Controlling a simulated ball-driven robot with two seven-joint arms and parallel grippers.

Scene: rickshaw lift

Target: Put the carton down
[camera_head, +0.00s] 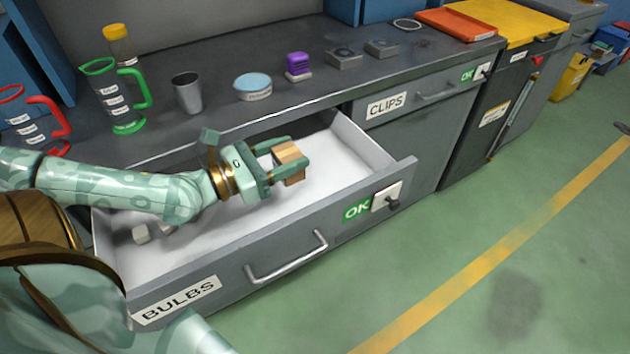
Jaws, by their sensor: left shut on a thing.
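The carton (290,160) is a small brown box between the fingers of my left gripper (290,163). My left gripper is shut on it and holds it over the open drawer labelled BULBS (345,192). The white drawer floor shows around and below it; I cannot tell how high above the floor the carton is. My right gripper is not in view.
Small grey blocks (141,233) lie at the drawer's left end. The worktop (225,120) carries jugs, a grey cup (187,92), a blue-lidded tin (253,87) and a purple item (298,66). The CLIPS drawer (420,97) is shut. The drawer's right part is clear.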

